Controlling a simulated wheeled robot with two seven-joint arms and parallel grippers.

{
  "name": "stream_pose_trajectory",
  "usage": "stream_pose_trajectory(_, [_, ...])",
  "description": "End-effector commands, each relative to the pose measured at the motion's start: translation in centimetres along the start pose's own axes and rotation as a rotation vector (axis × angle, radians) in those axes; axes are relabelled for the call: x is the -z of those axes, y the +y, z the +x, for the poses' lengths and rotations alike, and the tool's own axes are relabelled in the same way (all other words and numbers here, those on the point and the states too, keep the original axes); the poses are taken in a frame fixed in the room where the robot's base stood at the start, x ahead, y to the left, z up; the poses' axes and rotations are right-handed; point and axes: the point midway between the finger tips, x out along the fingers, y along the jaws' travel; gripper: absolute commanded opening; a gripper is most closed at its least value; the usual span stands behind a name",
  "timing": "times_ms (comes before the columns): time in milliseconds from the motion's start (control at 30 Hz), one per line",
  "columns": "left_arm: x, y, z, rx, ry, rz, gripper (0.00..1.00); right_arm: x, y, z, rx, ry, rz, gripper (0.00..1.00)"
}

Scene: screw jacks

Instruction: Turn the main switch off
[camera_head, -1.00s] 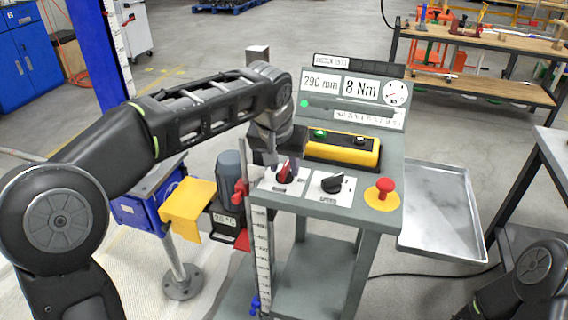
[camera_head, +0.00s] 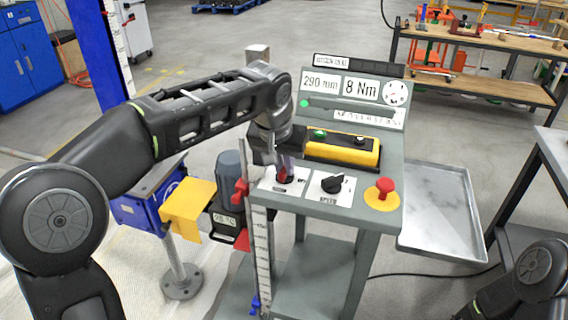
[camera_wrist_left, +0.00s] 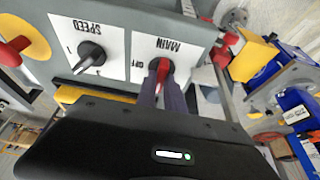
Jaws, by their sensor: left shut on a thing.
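The main switch (camera_head: 283,178) is a red knob on a white plate marked MAIN, at the left of the grey console's sloped top. In the left wrist view the red knob (camera_wrist_left: 163,69) lies between my two finger ends, with the word OFF beside it. My left gripper (camera_head: 286,170) reaches down from above and is shut on the knob. The fingers partly cover the knob, so its exact pointing direction is hard to tell. My right gripper is out of view; only part of my right arm shows at the lower right.
The black speed knob (camera_head: 332,184) and a red mushroom button (camera_head: 381,188) sit to the right of the switch. A yellow box (camera_head: 342,149) with buttons is behind. A red-clamped scale (camera_head: 262,245) stands at the console's left. A metal tray (camera_head: 440,210) is at right.

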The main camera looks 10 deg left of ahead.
Motion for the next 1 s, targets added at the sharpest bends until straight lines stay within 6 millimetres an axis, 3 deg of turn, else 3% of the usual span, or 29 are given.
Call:
stream_pose_trajectory(367, [0.1,-0.2,-0.2,-0.053,0.001,0.125,0.0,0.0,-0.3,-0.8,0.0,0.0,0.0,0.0])
stream_pose_trajectory(1000, [0.4,-0.5,-0.3,-0.27,0.002,0.647,0.0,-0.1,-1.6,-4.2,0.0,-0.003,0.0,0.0])
